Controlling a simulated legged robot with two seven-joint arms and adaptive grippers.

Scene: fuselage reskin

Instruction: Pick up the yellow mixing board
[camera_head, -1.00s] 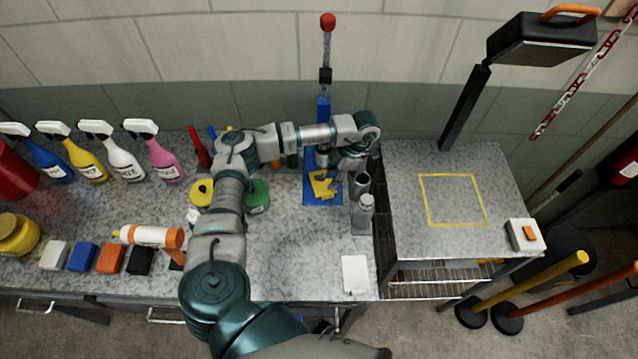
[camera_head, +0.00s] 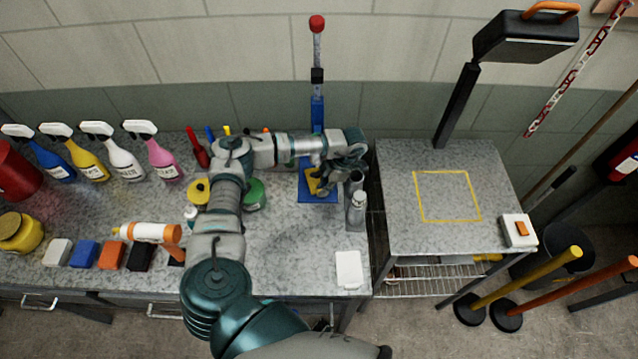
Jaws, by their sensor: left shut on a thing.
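The yellow mixing board (camera_head: 313,182) shows as a small yellow piece over the blue base (camera_head: 309,198) of the upright stand on the bench. Its right part is hidden behind my gripper. My left arm reaches over the bench from the lower middle and bends right. My left gripper (camera_head: 328,184) is at the board's right side, shut on the board. The fingertips are partly hidden, and I cannot tell whether the board is clear of the base. My right gripper is not in view.
Spray bottles (camera_head: 95,160) line the left.

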